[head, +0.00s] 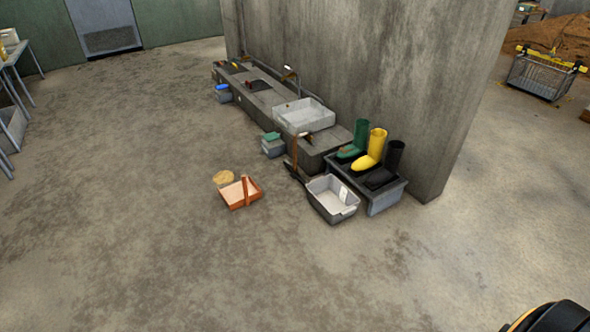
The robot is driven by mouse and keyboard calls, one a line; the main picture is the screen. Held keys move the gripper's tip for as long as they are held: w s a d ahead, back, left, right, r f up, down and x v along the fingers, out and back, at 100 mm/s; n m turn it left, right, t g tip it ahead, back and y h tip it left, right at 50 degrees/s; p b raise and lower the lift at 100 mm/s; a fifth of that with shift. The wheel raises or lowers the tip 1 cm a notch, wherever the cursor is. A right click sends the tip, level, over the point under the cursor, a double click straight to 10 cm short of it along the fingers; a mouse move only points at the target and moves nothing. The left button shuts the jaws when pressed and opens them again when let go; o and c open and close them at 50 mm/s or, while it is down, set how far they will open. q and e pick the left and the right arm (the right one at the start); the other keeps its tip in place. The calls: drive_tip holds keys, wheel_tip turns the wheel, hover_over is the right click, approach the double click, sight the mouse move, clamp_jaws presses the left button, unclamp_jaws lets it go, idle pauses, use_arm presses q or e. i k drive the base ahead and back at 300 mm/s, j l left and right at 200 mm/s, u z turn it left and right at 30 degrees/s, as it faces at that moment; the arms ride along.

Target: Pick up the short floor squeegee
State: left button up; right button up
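What looks like the short floor squeegee (296,157) is in the middle of the head view. It has a thin brown wooden handle and a dark head low down near the floor. It stands upright, slightly tilted, at the near end of the low concrete bench (322,147). I cannot tell whether it touches the bench. A grey tub (322,207) is close to its right and may hide part of the head. Neither of my grippers is in view.
Green, yellow (372,150) and black boots stand on a rack (387,195) at right. A concrete wall rises behind. The floor in front is clear.

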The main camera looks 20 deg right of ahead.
sight(295, 156)
drive_tip(key=i+l+z, duration=0.1)
drive_tip(key=i+z, duration=0.2)
drive_tip(key=i, duration=1.15)
